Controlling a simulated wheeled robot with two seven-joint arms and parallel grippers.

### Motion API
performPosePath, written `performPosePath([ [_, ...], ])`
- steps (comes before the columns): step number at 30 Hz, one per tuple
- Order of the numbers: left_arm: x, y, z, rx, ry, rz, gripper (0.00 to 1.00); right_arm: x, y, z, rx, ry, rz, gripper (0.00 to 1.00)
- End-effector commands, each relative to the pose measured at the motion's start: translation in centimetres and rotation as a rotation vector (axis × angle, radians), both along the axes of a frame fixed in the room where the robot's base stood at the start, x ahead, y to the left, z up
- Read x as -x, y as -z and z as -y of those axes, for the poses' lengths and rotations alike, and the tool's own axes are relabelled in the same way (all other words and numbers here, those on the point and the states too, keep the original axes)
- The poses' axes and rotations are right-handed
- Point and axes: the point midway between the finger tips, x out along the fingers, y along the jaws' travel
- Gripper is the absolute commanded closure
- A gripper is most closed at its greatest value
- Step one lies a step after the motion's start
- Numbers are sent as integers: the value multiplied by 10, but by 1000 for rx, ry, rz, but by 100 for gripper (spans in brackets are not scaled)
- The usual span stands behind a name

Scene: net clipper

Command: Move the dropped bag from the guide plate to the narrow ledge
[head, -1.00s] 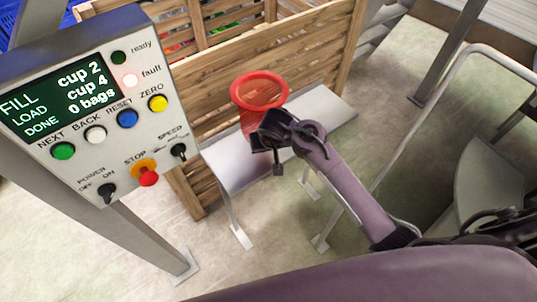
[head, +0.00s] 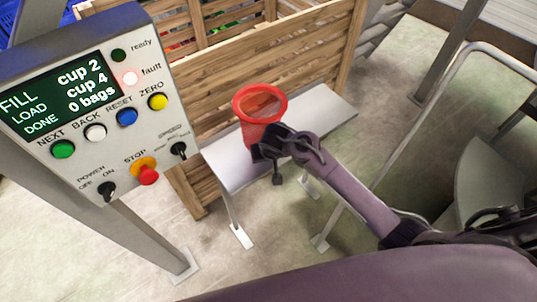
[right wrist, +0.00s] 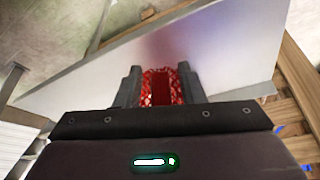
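The bag (head: 258,132) is a red net tube with a wide, open round rim at its top. My right gripper (head: 266,150) is shut on its side; in the right wrist view red netting (right wrist: 161,86) fills the space between the two fingers. The bag is roughly upright over a narrow, smooth metal plate (head: 315,112) on legs, which also shows in the right wrist view (right wrist: 225,55). I cannot tell whether the bag's base touches it, nor whether this plate is the ledge or the guide plate. My left gripper is not in view.
A slatted wooden crate (head: 240,62) stands directly behind the plate. A control panel (head: 95,100) with a lit fault lamp stands at the left on a metal post. A bent metal rail (head: 440,95) rises at the right. Bare floor surrounds the plate's legs.

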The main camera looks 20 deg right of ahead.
Motion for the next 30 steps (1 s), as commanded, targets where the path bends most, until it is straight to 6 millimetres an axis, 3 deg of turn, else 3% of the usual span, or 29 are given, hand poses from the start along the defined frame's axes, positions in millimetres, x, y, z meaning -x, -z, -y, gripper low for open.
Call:
performPosePath([
  [8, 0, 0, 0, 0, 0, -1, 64, 0, -1, 0, 0, 0, 0, 60],
  [13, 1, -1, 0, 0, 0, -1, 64, 3, -11, -1, -4, 2, 1, 60],
  [24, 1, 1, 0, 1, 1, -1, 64, 32, -81, -4, -7, 1, 2, 60],
  [30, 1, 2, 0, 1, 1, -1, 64, 42, -107, -3, -3, 1, 1, 60],
])
